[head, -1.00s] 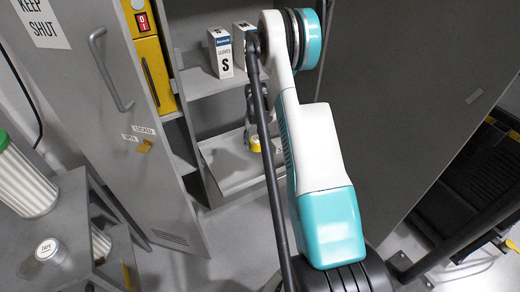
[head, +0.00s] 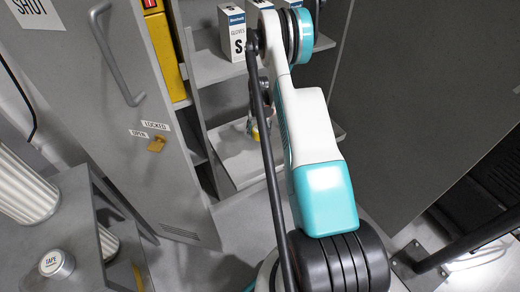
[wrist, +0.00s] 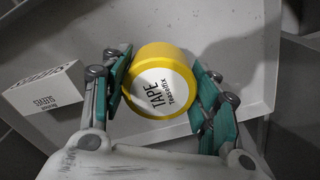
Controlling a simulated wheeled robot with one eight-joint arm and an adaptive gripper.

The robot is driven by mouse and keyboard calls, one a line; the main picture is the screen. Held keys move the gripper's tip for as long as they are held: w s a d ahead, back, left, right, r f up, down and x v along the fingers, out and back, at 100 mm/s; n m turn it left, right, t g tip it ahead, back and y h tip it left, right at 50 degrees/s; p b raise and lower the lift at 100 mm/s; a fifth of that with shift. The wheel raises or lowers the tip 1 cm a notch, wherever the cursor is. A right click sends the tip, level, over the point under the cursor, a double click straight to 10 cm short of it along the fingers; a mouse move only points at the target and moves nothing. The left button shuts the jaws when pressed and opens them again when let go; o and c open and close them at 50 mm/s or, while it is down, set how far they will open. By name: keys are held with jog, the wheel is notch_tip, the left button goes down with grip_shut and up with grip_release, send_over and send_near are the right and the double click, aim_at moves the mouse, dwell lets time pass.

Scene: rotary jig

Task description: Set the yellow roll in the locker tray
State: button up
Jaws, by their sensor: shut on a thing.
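The yellow roll (wrist: 150,106) has a white face lettered TAPE. In the wrist view it sits between the two teal-padded fingers of my gripper (wrist: 157,85), which is shut on it. The locker tray (wrist: 95,38) is a pale grey pan with a raised rim, below and around the roll in that view. In the head view the tray (head: 232,165) lies on the locker's lower level, and my gripper (head: 255,127) is over it, mostly hidden behind my arm. Only a bit of yellow shows there. I cannot tell whether the roll touches the tray.
The grey locker door (head: 110,100) is open at left, with a long handle. A grey cart (head: 75,215) at lower left carries a white TAPE roll (head: 56,264).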

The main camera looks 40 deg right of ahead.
aim_at(259, 152)
notch_tip(259, 152, down, 11)
jog(key=b, duration=0.3)
jog(key=shift+f, duration=0.2)
jog(key=shift+f, duration=0.1)
jog(key=o, duration=1.2)
jog(key=shift+o, duration=0.2)
notch_tip(259, 152, up, 12)
jog(key=p, duration=0.3)
jog(key=shift+p, duration=0.3)
